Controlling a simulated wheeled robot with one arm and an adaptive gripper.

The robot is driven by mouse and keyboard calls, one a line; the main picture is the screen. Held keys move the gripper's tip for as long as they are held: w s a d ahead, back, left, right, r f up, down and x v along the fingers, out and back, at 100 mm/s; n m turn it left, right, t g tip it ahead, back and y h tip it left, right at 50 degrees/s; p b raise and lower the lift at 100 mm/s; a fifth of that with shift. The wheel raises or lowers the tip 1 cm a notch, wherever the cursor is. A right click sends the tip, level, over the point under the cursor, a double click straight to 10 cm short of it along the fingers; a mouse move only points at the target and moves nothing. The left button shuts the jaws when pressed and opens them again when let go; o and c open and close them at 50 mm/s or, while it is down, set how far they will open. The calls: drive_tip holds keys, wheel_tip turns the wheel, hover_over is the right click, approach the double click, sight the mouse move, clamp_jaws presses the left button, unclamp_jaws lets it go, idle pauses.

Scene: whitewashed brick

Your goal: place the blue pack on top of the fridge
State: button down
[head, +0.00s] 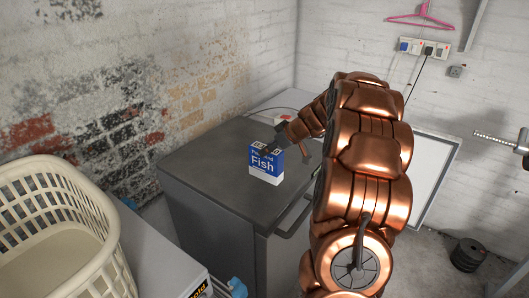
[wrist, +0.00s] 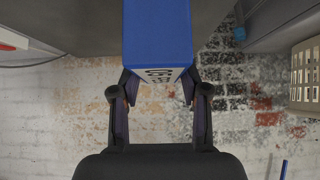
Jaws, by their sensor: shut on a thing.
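The blue pack (head: 265,163), a box with a white lower edge and the word "Fish" on its front, is upright over the grey top of the fridge (head: 205,165). My gripper (head: 278,143) is shut on its upper part, coming from behind and to the right. Whether the pack's bottom touches the fridge top cannot be told. In the wrist view the pack (wrist: 157,35) sits between the two fingertips of my gripper (wrist: 159,82), and its far end runs out of the picture.
A cream laundry basket (head: 60,225) stands on a white surface at the left. A red and white item (head: 283,116) lies behind the fridge's far end. The fridge top left of the pack is clear. Brick walls stand behind.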

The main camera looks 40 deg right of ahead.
sight(266, 163)
drive_tip(key=shift+w+a, duration=0.3)
drive_tip(key=shift+w, duration=0.15)
drive_tip(key=f, duration=0.1)
drive_tip(key=f+p, duration=0.2)
drive_tip(key=shift+w+a+f, duration=0.15)
drive_tip(key=shift+w+f, duration=0.2)
drive_tip(key=shift+f, duration=0.2)
drive_tip(key=c, duration=0.6)
unclamp_jaws()
drive_tip(key=shift+r, duration=0.2)
